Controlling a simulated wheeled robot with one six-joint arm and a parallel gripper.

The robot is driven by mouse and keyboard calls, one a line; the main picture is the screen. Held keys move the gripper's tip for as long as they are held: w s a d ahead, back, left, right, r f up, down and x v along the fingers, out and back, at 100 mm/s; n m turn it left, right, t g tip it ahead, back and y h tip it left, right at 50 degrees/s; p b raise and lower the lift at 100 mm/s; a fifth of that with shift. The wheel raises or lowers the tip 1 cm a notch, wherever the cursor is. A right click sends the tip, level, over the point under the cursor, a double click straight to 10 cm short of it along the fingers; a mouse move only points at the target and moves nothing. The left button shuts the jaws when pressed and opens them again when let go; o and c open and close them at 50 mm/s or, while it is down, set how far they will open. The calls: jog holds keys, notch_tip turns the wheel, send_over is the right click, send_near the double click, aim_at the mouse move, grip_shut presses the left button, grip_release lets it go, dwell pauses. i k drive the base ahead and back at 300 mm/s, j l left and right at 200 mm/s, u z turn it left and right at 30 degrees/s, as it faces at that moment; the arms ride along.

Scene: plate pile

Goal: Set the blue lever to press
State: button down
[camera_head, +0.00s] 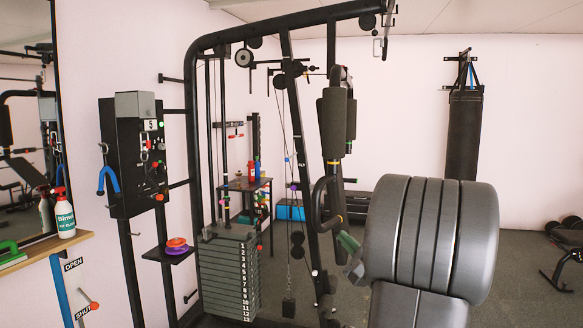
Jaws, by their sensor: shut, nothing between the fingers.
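My gripper (347,248) shows only in part, at the lower middle, poking out to the left from behind my thick grey arm link. It is shut and empty, well to the right of the blue lever and apart from it. The rest of my gripper is hidden by the arm.
A weight stack (232,275) in a black frame stands between my gripper and the box. A wooden shelf (40,248) with a spray bottle (65,217) is at left, above OPEN and SHUT labels and a red-knobbed lever (92,306). A punching bag (464,135) hangs at right.

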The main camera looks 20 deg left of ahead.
aim_at(298, 151)
jog(key=u, duration=0.95)
jog(key=i+u, duration=0.15)
jog(key=i, duration=2.55)
jog(key=z, duration=1.6)
